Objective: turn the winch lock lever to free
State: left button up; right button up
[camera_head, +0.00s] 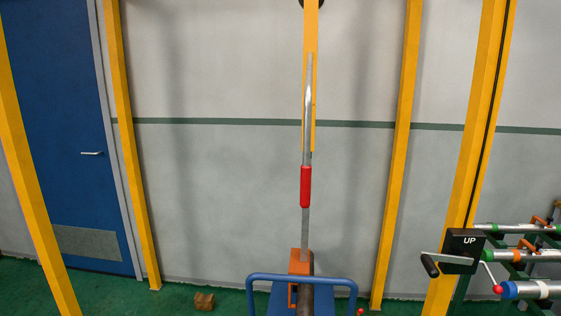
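The winch (466,243) is a black box marked "UP" on a yellow post at the right. A crank (450,261) with a black grip reaches left from it. A thin lever with a red ball knob (498,289) slants down to the right from the box's lower right side; it looks like the lock lever. Neither of my grippers shows in the head view, so nothing is seen touching the winch or the lever.
A tall metal bar with a red sleeve (306,187) stands upright at an orange vise (300,262), behind a blue tube handle (302,277). Racked pipes (527,256) lie right of the winch. Yellow posts (398,160) stand around. A wooden block (204,301) lies on the green floor.

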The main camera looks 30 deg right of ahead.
aim_at(498, 289)
jog(key=z, duration=0.85)
jog(key=k+l+z, duration=0.1)
jog(key=z, duration=0.75)
jog(key=l+z, duration=0.15)
jog(key=z, duration=0.3)
